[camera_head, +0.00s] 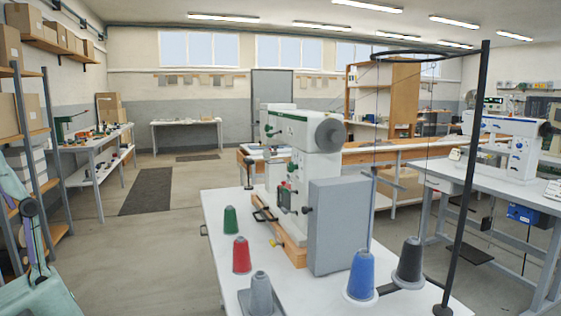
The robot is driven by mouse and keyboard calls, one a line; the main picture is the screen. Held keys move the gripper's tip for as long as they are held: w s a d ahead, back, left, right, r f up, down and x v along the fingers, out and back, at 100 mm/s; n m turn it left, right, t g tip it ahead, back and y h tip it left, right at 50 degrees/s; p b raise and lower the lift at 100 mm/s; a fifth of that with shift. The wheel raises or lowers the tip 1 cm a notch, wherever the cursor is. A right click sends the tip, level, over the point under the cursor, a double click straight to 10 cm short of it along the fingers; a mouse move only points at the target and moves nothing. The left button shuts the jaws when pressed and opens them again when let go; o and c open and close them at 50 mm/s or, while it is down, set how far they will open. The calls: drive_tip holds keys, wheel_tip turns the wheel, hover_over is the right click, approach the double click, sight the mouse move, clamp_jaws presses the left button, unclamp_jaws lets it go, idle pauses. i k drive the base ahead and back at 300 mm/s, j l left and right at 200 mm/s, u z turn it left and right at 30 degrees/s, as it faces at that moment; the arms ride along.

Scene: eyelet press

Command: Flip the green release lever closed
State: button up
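I cannot make out a green release lever for certain in the head view. A small press-like device with a green upper part (70,119) stands on the left workbench (95,141), too small to show any lever clearly. The nearer white machine (318,165) in the middle has a green strip along its top and small green parts on its front, too small to identify. My gripper is not in view; only parts of my own body show at the lower left edge.
The machine's white table (222,213) fills the lower middle, with green (230,220), red (241,255), grey (260,295), blue (361,275) and black (409,265) thread cones. A black stand (467,190) rises at its right. Floor between this table and the left workbench is open, with a dark mat (148,191).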

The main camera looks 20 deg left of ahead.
sight(268, 134)
drive_tip(key=i+j+z, duration=0.1)
drive_tip(key=j, duration=0.35)
drive_tip(key=i+j+z, duration=0.1)
drive_tip(key=i+j, duration=0.2)
drive_tip(key=j, duration=0.15)
drive_tip(key=i+j+z, duration=0.1)
drive_tip(key=j, duration=0.35)
drive_tip(key=i+j+z, duration=0.1)
drive_tip(key=j, duration=0.4)
drive_tip(key=i+j+z, duration=0.1)
drive_tip(key=j, duration=0.35)
drive_tip(key=i+j+z, duration=0.1)
drive_tip(key=i+j, duration=0.15)
drive_tip(key=j, duration=0.25)
drive_tip(key=i+j+z, duration=0.1)
drive_tip(key=j, duration=0.45)
drive_tip(key=i+l, duration=0.4)
